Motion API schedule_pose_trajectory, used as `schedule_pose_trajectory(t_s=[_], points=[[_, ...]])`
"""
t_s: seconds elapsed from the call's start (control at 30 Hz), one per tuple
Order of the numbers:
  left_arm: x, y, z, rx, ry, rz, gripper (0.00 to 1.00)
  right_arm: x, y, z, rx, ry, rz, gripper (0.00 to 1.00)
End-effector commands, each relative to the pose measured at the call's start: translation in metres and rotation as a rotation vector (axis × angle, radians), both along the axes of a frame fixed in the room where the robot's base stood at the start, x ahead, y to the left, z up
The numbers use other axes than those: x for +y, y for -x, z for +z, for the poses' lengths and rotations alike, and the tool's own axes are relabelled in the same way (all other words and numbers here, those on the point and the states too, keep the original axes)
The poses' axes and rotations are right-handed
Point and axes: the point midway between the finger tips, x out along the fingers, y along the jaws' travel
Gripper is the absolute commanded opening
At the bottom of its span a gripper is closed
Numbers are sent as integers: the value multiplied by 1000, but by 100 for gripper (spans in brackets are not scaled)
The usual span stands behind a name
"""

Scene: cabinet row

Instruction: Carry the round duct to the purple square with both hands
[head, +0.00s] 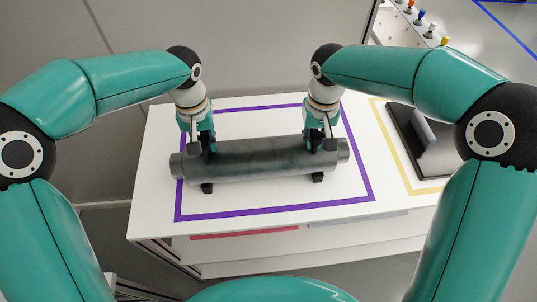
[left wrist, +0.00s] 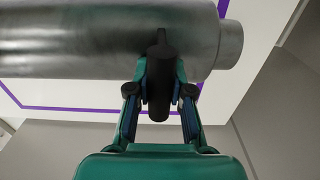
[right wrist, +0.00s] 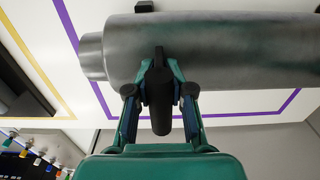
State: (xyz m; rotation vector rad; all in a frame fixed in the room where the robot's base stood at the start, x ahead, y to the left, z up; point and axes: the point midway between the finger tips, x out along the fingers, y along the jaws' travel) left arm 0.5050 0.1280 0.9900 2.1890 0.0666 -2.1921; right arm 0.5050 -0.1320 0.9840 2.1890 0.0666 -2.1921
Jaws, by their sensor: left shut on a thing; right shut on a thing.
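The round duct (head: 262,159) is a dark grey metal cylinder with narrower ends. It lies across the white tabletop inside the purple square (head: 280,208), its left end reaching over the square's left line. It rests on or just above small black supports; I cannot tell whether it touches them. My left gripper (head: 208,150) is shut on a black handle near the duct's left end, also seen in the left wrist view (left wrist: 159,75). My right gripper (head: 323,143) is shut on a matching handle near the right end, also seen in the right wrist view (right wrist: 160,90).
Right of the purple square, a yellow outline (head: 420,190) holds a black stand with a grey upright plate (head: 425,130). Several coloured knobs (head: 420,20) line the surface at the back right. Bare white tabletop (head: 155,205) lies left of the square.

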Motion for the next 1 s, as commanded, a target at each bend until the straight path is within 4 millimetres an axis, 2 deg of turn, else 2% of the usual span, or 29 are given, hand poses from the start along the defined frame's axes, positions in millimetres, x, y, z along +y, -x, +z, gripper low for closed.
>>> schedule_pose_trajectory(t_s=[0.03,0.07,0.2,0.23,0.53,0.67,0.77,1.0], points=[[-1,0,-6,-2,1,0,0,0,0,-5,-3,-2,-1,0],[-1,0,-6,0,1,-1,22,0,0,-5,-1,-1,0,20],[-1,0,-3,0,0,-1,45,0,0,-3,0,-1,0,43],[-1,0,-3,0,0,-1,46,0,0,-3,0,-1,-1,47],[-1,0,-2,0,0,-1,46,-1,0,-3,0,0,-1,47],[-1,-1,4,-2,0,-1,46,-1,0,-3,0,0,-1,47],[-1,-1,16,-4,1,-1,46,-1,0,-3,0,0,-1,47],[-1,-2,63,-5,2,-1,46,-1,0,-3,0,0,-1,47]])
